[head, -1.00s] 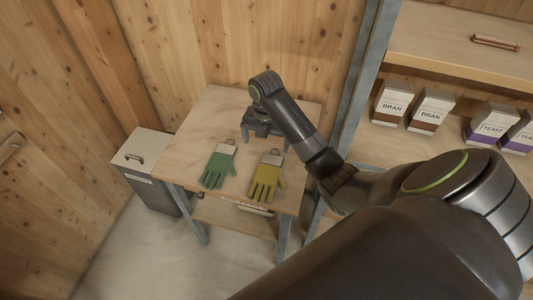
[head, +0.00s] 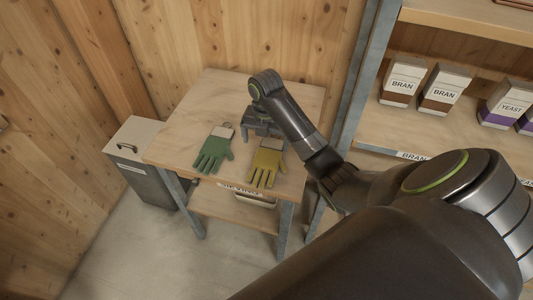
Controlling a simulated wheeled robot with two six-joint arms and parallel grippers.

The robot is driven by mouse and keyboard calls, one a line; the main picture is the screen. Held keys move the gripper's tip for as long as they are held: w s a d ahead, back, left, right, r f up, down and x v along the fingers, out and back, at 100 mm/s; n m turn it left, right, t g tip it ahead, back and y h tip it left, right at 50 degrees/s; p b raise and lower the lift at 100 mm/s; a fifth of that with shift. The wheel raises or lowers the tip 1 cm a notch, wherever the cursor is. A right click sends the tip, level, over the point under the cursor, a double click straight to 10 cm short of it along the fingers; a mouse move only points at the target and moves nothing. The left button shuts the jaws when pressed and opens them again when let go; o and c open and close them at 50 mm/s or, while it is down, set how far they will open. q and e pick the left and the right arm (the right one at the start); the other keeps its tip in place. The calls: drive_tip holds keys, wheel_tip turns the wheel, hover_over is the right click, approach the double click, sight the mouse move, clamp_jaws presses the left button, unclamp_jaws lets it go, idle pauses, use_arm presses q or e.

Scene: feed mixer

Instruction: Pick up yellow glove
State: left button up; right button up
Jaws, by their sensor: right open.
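The yellow glove (head: 267,165) lies flat on the small wooden table (head: 190,112), its fingers toward the front edge and its pale cuff toward the back. My right gripper (head: 250,138) is open and points down just behind the cuff, slightly to its left. The near finger shows close to the cuff; I cannot tell whether it touches. The gripper holds nothing that I can see. A green glove (head: 213,153) lies on the same table to the left of the yellow one. My left gripper is out of view.
A grey lidded bin (head: 135,150) stands left of the table. A shelf unit on the right holds bran boxes (head: 403,80) and yeast boxes (head: 504,104). A blue-grey post (head: 360,85) stands between table and shelves. The table's back left is clear.

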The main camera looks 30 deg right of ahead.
drive_tip(key=b, duration=0.4)
hover_over(267, 159)
drive_tip(key=shift+a+f, duration=0.2)
drive_tip(key=shift+f, duration=2.1)
drive_tip(key=shift+d+f, duration=0.1)
drive_tip(key=shift+f, duration=1.7)
drive_tip(key=c, duration=1)
drive_tip(key=shift+r, duration=0.15)
drive_tip(key=shift+c, duration=0.2)
drive_tip(key=shift+r, duration=0.25)
wheel_tip(267, 159, up, 2)
drive_tip(key=shift+r, duration=0.2)
wheel_tip(267, 159, up, 7)
drive_tip(key=p, duration=0.7)
